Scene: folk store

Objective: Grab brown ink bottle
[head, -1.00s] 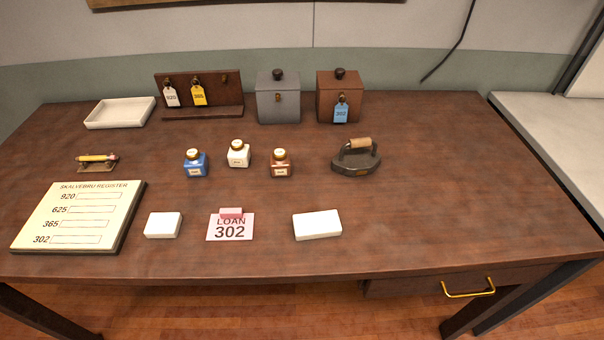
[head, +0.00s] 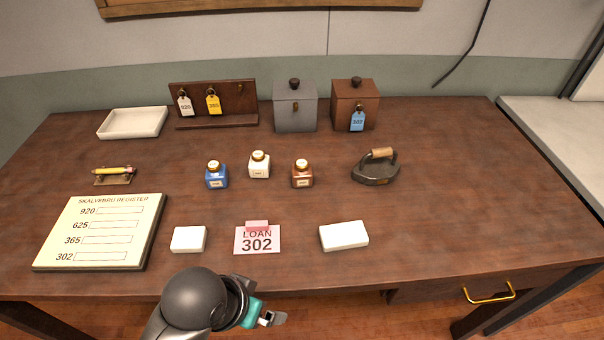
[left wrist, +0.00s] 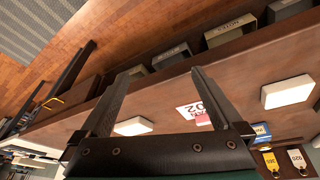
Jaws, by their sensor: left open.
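The brown ink bottle (head: 302,176) stands upright on the brown table in the head view, at the right end of a short group with a white bottle (head: 259,168) and a blue bottle (head: 217,177). I cannot make out the brown bottle in the left wrist view. My left arm comes in at the bottom of the head view; its gripper is only partly shown there, at the table's front edge and well short of the bottles. In the left wrist view my left gripper (left wrist: 163,72) is open, with nothing between its fingers. My right gripper is not in view.
A LOAN 302 card (head: 257,240) lies between two white blocks (head: 189,239) (head: 344,236) near the front edge. An iron (head: 376,168) stands right of the brown bottle. A register board (head: 100,232) lies at left. Boxes and a key rack (head: 214,104) stand behind.

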